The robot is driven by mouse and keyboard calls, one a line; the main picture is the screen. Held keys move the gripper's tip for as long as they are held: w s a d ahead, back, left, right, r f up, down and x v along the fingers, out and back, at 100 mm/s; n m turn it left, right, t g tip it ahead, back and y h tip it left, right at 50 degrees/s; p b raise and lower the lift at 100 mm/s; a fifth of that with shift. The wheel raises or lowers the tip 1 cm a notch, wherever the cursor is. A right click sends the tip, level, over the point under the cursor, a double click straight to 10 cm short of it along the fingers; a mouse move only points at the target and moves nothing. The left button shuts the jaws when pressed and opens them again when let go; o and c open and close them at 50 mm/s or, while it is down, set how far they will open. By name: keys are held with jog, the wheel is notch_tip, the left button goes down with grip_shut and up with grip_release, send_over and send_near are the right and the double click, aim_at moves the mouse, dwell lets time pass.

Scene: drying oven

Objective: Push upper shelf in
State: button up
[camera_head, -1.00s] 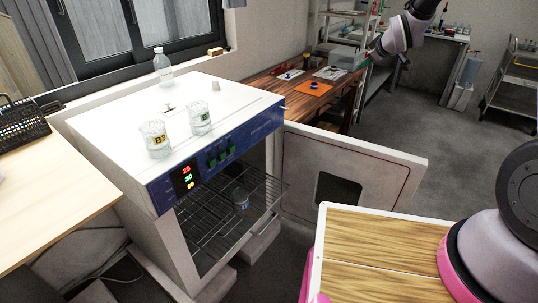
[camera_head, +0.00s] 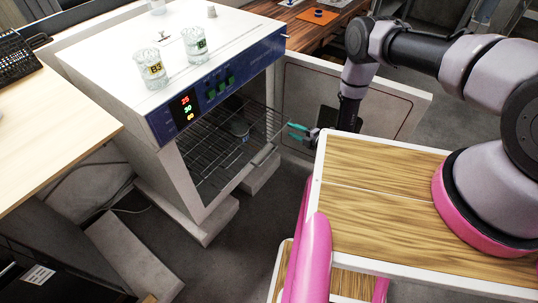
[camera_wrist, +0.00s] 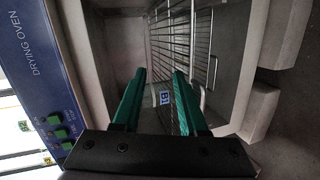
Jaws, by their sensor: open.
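The drying oven (camera_head: 190,60) stands open. A small container (camera_head: 240,128) sits on the shelf. My gripper (camera_head: 291,130) is open, its green fingers just right of the shelf's front corner and pointing toward it. In the wrist view, my gripper (camera_wrist: 160,75) faces into the oven, with the shelf's wires (camera_wrist: 160,35) beyond. A blue-labelled container (camera_wrist: 164,98) shows between the fingers. Contact with the shelf cannot be told.
The oven door (camera_head: 405,100) is swung open to the right, behind my arm. Two labelled beakers, one marked B3 (camera_head: 151,70) and one with a green label (camera_head: 195,45), stand on the oven top. A wooden table (camera_head: 45,90) is at left.

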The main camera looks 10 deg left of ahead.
aim_at(269, 155)
jog(key=s+d+f+n+g+y, duration=0.1)
jog(key=s+f+n, duration=0.15)
jog(key=s, duration=0.35)
jog(key=s+f+n+g+y, duration=0.1)
jog(key=s+f, duration=0.3)
jog(key=s, duration=0.2)
jog(key=x, duration=1)
jog(key=shift+w+a+f, duration=0.2)
jog(key=shift+w+f, duration=0.05)
jog(key=shift+w, duration=0.05)
grip_shut()
